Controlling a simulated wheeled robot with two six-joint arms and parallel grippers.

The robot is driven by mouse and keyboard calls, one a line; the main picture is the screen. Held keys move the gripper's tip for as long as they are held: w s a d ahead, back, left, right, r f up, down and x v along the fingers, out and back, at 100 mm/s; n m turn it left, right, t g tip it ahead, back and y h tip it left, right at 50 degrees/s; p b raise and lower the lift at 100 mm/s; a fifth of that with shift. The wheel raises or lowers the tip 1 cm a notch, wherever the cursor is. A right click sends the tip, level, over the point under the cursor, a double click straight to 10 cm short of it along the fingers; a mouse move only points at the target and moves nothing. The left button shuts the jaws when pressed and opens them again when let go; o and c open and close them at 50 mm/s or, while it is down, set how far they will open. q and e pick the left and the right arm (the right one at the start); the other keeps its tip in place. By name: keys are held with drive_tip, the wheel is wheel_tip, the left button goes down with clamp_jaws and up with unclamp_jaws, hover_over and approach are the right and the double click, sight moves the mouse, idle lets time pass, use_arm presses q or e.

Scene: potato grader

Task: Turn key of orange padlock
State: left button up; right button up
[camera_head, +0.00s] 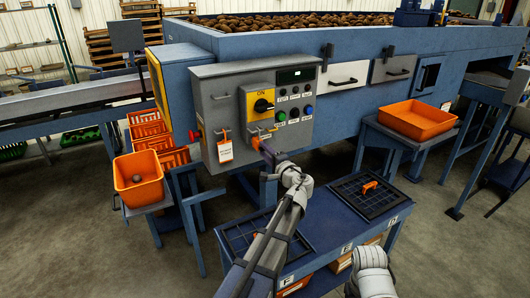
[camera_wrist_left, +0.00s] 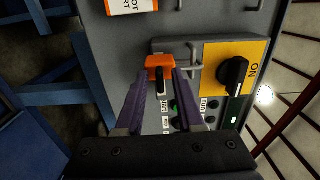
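The orange padlock (camera_wrist_left: 158,64) hangs on the grey control panel (camera_head: 205,99), by a grey hasp below the yellow switch plate (camera_head: 258,107). A dark key (camera_wrist_left: 160,84) sticks out of the padlock toward my left wrist camera. My left gripper (camera_wrist_left: 161,82) has its two purple fingers apart, one on each side of the key, with their tips close to the padlock. I see a gap between fingers and key. In the head view my left gripper (camera_head: 266,152) reaches the panel's lower edge and mostly hides the padlock. My right gripper is not in view; only part of my right arm shows.
The black rotary switch (camera_wrist_left: 233,74) is beside the padlock. A white-and-orange tag (camera_head: 225,151) hangs left of it. A blue bench (camera_head: 330,232) with black grid mats and an orange object (camera_head: 369,187) stands below. Orange bins (camera_head: 139,179) are at left, an orange tray (camera_head: 417,120) at right.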

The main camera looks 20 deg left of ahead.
use_arm(q)
drive_tip(key=v, duration=0.7)
drive_tip(key=shift+s+d, duration=0.3)
idle(0.4)
drive_tip(key=s+d+f+n+g+h+p, duration=0.1)
drive_tip(key=s+d+f+n+g+h, duration=0.15)
drive_tip(key=s+d+f+h, duration=0.35)
drive_tip(key=s+d+f+n+g+h, duration=0.1)
drive_tip(key=s+d+f+g, duration=0.3)
drive_tip(key=s+f, duration=0.55)
drive_tip(key=s+d+f+g+h, duration=0.1)
drive_tip(key=s+d+h, duration=0.1)
drive_tip(key=s+d, duration=0.2)
drive_tip(key=s+d+f+g+h, duration=0.2)
drive_tip(key=s+d, duration=0.2)
drive_tip(key=s+d+f+g+h, duration=0.1)
drive_tip(key=s+d+f+h, duration=0.1)
drive_tip(key=s+d, duration=0.2)
drive_tip(key=shift+g, duration=0.25)
